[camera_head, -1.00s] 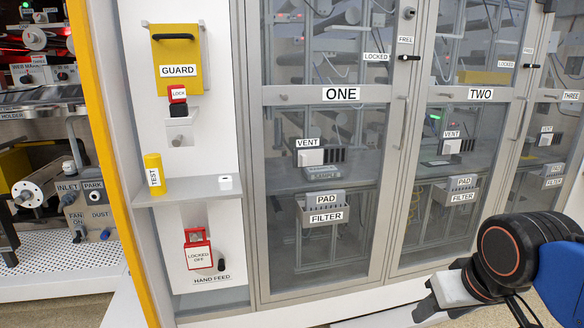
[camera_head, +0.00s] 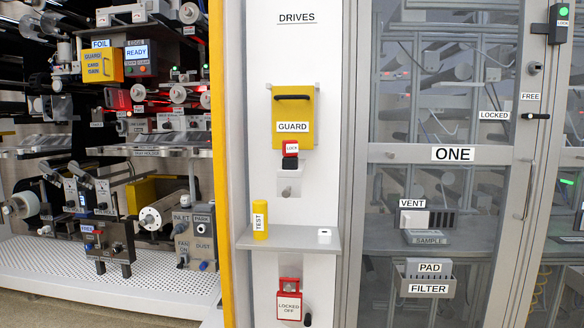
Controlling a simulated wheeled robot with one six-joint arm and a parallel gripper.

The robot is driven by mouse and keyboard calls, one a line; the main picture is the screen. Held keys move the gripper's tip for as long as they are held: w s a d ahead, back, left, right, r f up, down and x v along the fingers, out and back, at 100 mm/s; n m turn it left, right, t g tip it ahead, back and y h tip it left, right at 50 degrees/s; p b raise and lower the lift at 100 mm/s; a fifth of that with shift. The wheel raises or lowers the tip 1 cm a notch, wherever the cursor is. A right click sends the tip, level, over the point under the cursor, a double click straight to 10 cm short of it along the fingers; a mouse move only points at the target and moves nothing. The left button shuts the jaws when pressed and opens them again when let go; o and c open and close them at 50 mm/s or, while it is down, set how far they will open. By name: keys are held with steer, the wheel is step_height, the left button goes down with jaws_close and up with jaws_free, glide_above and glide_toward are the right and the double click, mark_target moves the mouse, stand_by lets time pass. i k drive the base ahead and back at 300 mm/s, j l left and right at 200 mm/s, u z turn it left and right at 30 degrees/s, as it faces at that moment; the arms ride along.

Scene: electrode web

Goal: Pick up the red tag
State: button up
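A red tag with a white panel reading "LOCKED OFF" (camera_head: 289,303) hangs low on the white panel, below the small shelf. A black handle (camera_head: 308,320) sticks out at its lower right. A smaller red and black piece marked "LOCK" (camera_head: 290,147) is higher up, below the yellow guard (camera_head: 293,112). My gripper is not in the head view now, so its state is hidden.
A grey shelf (camera_head: 285,238) juts out above the tag, with a yellow TEST cylinder (camera_head: 260,221) and a small white block (camera_head: 324,236) on it. Glazed door ONE (camera_head: 453,153) stands to the right. A yellow post (camera_head: 222,170) and machinery are to the left.

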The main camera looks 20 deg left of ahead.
mark_target(290, 305)
steer(key=u, duration=1.6)
